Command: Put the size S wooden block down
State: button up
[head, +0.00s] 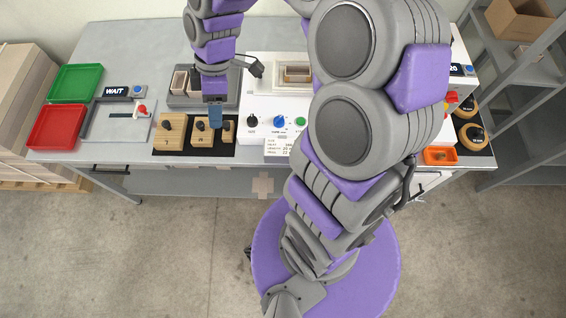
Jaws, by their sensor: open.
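My gripper (215,116) points down over the front of the table, left of the middle. Its fingers are open and partly hide what is under them. Wooden blocks with black knobs stand at the table's front edge: one on the left (170,139) and one or two under and beside my gripper (202,137). The marks on them are too small to read, so I cannot tell which is size S. I cannot tell whether the fingers touch a block or knob.
A dark mat (214,150) lies under the blocks. A white machine with knobs (270,138) stands to the right. A grey tray (103,130), a red tray (58,127) and a green tray (76,83) are on the left. My arm hides the table's centre right.

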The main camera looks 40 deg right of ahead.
jog(key=s+d+r+m+h, duration=0.1)
jog(key=s+r+m, duration=0.1)
jog(key=s+m, duration=0.4)
jog(key=s+d+r+m+h, duration=0.2)
jog(key=s+m, duration=0.5)
jog(key=s, duration=0.9)
jog(key=shift+s+d+r+m, duration=0.2)
jog(key=shift+s+m, duration=0.1)
jog(key=shift+s, duration=0.1)
